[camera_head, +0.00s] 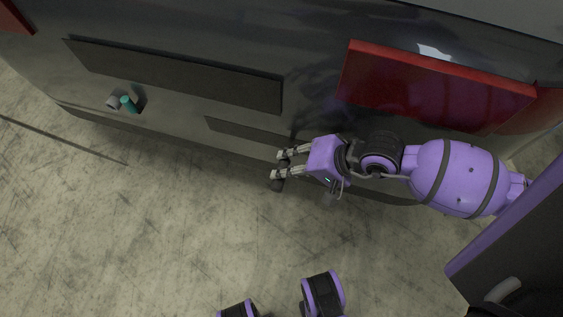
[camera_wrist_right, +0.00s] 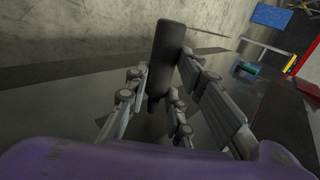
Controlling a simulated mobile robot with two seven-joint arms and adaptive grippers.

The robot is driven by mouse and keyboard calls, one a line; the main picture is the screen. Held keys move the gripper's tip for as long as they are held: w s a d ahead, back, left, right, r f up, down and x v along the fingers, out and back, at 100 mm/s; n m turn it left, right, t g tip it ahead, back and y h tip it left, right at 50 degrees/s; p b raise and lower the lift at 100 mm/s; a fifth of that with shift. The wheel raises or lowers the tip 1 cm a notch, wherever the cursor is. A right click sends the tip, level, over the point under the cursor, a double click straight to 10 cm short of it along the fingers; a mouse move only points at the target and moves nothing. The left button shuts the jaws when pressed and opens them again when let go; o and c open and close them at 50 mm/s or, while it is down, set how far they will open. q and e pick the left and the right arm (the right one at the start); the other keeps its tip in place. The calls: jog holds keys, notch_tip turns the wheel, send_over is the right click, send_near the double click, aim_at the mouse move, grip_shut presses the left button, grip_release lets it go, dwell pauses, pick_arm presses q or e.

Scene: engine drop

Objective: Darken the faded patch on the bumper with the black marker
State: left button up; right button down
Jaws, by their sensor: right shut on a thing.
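My right gripper (camera_head: 281,164) is shut on the black marker (camera_wrist_right: 168,55), a dark cylinder that stands up between the fingers in the right wrist view. In the head view the marker's dark end (camera_head: 278,184) shows just below the fingertips. The gripper is over the lower edge of the dark, glossy bumper (camera_head: 180,117); I cannot tell whether the marker touches it. A faded patch cannot be made out clearly; a darker strip (camera_head: 235,129) lies on the bumper left of the fingers. My left gripper is not in view.
A teal cylinder (camera_head: 129,104) and a grey cylinder (camera_head: 113,101) are on the bumper at the left. A long dark panel (camera_head: 175,75) and a red lamp (camera_head: 435,87) are above. Bare concrete floor (camera_head: 160,220) lies below. A blue object (camera_wrist_right: 271,16) is far off.

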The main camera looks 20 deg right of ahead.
jog(key=shift+w+d, duration=0.35)
dwell(0.6)
jog(key=shift+w+a, duration=0.4)
jog(key=shift+a, duration=0.3)
jog(key=w+a, duration=0.2)
jog(key=a, duration=0.1)
jog(key=shift+w+a, duration=0.15)
jog(key=shift+w, duration=0.2)
jog(key=shift+s, duration=0.1)
